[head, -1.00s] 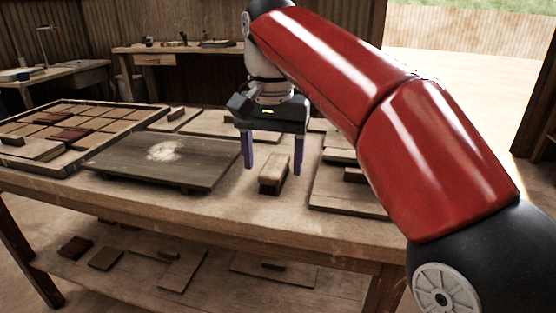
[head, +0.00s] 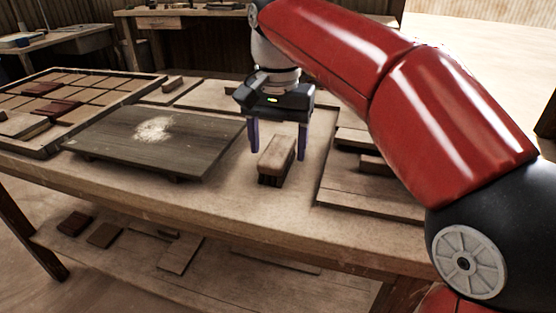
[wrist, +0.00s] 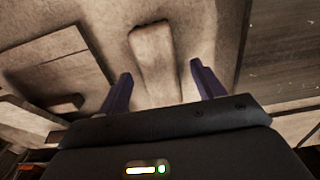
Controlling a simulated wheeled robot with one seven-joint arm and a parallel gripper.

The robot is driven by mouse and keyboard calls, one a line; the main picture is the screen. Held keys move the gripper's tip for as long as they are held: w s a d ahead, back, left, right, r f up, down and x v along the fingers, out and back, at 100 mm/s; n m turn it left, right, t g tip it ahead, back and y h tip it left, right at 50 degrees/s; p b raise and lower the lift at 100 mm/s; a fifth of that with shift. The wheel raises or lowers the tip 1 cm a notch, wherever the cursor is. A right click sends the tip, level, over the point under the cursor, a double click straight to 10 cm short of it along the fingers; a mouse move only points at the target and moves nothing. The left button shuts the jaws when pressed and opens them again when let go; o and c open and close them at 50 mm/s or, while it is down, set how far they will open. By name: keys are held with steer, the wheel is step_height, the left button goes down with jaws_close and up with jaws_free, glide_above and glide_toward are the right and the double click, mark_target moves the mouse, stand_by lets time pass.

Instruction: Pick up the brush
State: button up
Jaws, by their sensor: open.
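The brush (head: 277,157) has a pale wooden block body with dark bristles underneath. It stands bristles down on the workbench, right of the dark board. My gripper (head: 278,150) is open, with its two purple fingers pointing down, one toward each side of the brush. In the wrist view the brush (wrist: 155,62) lies ahead of and between the fingertips (wrist: 160,80), apart from both. Its near end is hidden by the gripper body.
A dark board (head: 200,160) with pale powder lies left of the brush. Wooden boards with small blocks (head: 350,190) lie to its right. A tray of tiles (head: 100,85) is at the far left. The bench in front of the brush is clear.

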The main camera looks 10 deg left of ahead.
mark_target(278, 148)
step_height(278, 148, down, 2)
steer(key=c, duration=1.1)
steer(key=shift+r, duration=0.1)
step_height(278, 148, up, 10)
steer(key=shift+p, duration=0.7)
steer(key=o, duration=0.4)
steer(key=shift+c, duration=1.4)
